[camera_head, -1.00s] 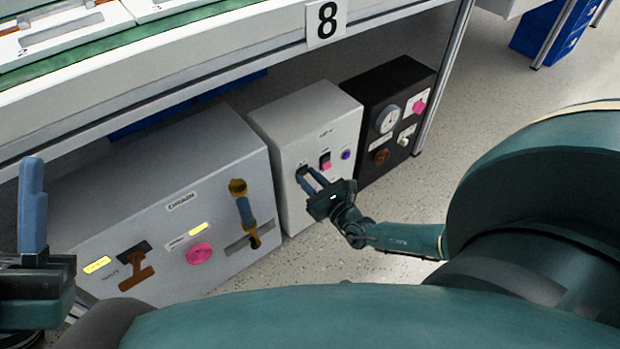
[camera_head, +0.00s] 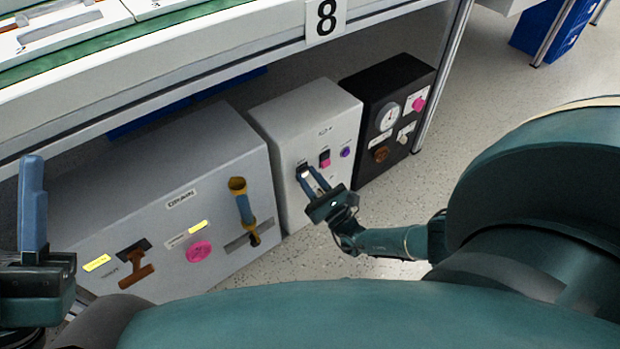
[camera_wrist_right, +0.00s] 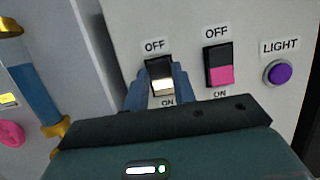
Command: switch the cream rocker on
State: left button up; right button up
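The cream rocker (camera_wrist_right: 163,85) shows in the right wrist view on the pale grey box (camera_head: 303,107), between an OFF label above and an ON label below. Its upper part is black and its lower part cream. It also shows small in the head view (camera_head: 304,174). My right gripper (camera_wrist_right: 159,88) has its two blue fingers apart, one on each side of the rocker; whether they touch it I cannot tell. It also shows in the head view (camera_head: 311,180). My left gripper (camera_head: 33,205) is at the left edge, away from the boxes, with one blue finger showing clearly.
Right of the cream rocker are a pink rocker (camera_wrist_right: 220,74) and a purple LIGHT button (camera_wrist_right: 279,73). A larger grey DRAIN box (camera_head: 150,180) stands left, with a blue-handled lever (camera_head: 244,212). A black box (camera_head: 375,85) stands right. The table (camera_head: 220,60) overhangs them.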

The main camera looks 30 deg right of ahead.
jog(key=o, duration=0.4)
jog(key=shift+s, duration=0.1)
pick_arm(q)
jog(key=shift+w+f+n+y, duration=0.15)
jog(key=shift+f+n+y, duration=0.2)
jog(key=shift+n+y, duration=0.15)
pick_arm(e)
jog(key=v, duration=1.3)
pick_arm(q)
jog(key=shift+r, duration=0.1)
